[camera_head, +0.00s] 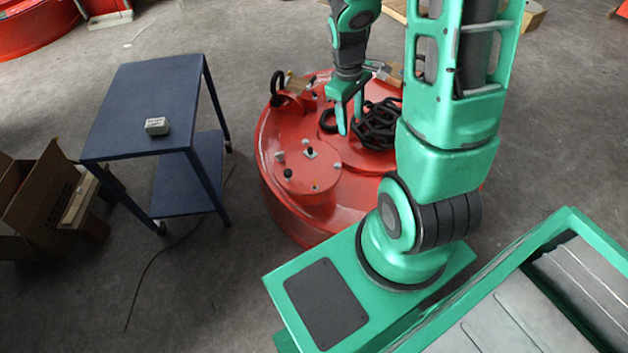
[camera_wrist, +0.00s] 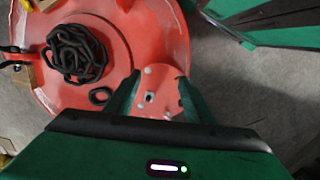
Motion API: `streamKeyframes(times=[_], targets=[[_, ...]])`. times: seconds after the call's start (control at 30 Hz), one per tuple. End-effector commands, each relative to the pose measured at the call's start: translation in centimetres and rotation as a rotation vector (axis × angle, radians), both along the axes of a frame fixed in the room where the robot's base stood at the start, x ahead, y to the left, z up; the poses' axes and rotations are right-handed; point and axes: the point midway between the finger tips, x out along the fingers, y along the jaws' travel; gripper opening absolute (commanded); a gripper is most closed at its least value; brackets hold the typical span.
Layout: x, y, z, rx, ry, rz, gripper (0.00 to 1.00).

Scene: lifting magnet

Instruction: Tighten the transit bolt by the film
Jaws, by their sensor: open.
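The red lifting magnet (camera_head: 272,205) stands on the floor, with a round cover plate (camera_head: 318,178) on its near left top. Several small pale and dark bolt heads sit on the plate, among them a dark one on a pale square (camera_head: 310,152). I cannot tell which is the transit bolt, and I cannot make out any film. My gripper (camera_head: 350,122) is open and empty, pointing down above the magnet. In the wrist view the plate (camera_wrist: 165,82) shows between the fingers, with a dark-centred bolt (camera_wrist: 150,97) near the middle.
A black chain (camera_head: 376,125) lies heaped on the magnet beside my gripper; it also shows in the wrist view (camera_wrist: 75,52). A blue trolley (camera_head: 125,115) at left carries a small grey box (camera_head: 157,126). Cardboard boxes (camera_head: 45,200) stand at far left. Floor between trolley and magnet is mostly clear.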

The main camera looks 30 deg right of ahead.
Motion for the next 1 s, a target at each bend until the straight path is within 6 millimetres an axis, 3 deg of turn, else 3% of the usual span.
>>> streamKeyframes(times=[0.3, 0.6, 0.73, 1.0], targets=[[3.4, 2.6, -8.9, 0.051, 0.024, 0.278, 0.48], [4.9, 6.0, -16.7, 0.116, 0.015, 0.505, 0.48], [5.1, 7.2, -18.8, 0.134, 0.008, 0.564, 0.48], [5.3, 7.8, -20.4, 0.143, 0.002, 0.596, 0.48]])
